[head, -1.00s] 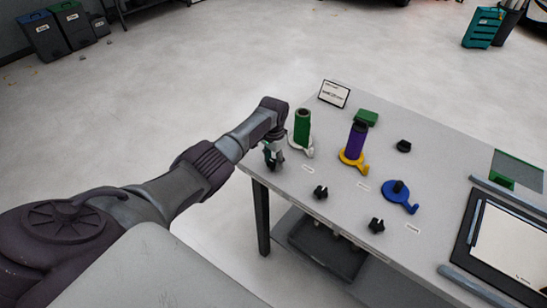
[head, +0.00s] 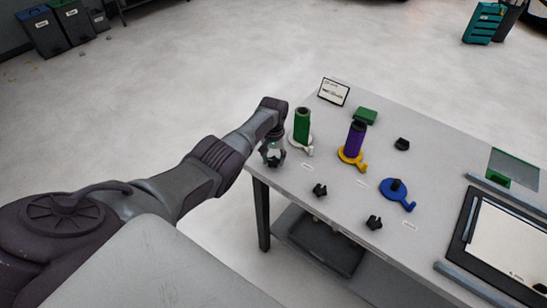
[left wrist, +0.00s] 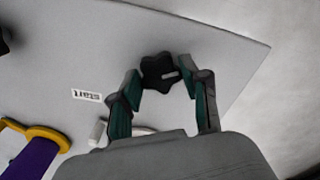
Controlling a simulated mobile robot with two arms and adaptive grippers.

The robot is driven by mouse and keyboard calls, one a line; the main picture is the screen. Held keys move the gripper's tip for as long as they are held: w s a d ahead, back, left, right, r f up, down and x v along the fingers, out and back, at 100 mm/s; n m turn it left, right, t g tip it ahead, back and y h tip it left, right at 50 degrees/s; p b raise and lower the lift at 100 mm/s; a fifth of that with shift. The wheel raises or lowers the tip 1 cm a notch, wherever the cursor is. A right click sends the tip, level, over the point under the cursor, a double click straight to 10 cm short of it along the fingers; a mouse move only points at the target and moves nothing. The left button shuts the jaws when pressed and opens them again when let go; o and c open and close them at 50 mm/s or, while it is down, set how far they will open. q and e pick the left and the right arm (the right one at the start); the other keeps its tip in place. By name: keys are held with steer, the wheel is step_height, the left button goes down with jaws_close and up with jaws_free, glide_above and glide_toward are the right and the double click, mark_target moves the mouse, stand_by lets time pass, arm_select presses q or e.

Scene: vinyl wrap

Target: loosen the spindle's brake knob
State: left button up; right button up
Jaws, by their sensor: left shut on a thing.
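A black lobed knob (left wrist: 160,72) with a pale bar mark sits between my left gripper's (left wrist: 161,76) green-lined fingers, which are shut on its sides. In the head view my left gripper (head: 273,161) points down at the table's left corner, beside the white spindle (head: 300,146) with its green roll (head: 302,125). The gripper mostly hides the knob there. Other black knobs stand in front of the yellow spindle (head: 346,160) and the blue spindle (head: 408,204): one knob (head: 319,190) and another knob (head: 374,222). My right gripper is not in view.
A purple roll (head: 356,138) stands on the yellow spindle, and the blue one has no roll. A small sign (head: 334,92), a green block (head: 365,116) and a black piece (head: 402,144) are farther back. A framed panel (head: 506,240) lies at the right.

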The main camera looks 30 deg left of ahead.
mark_target(273, 160)
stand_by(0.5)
arm_select(q)
steer(key=o, duration=1.1)
steer(key=shift+o, duration=0.2)
steer(key=shift+r, duration=0.1)
step_height(273, 160, up, 12)
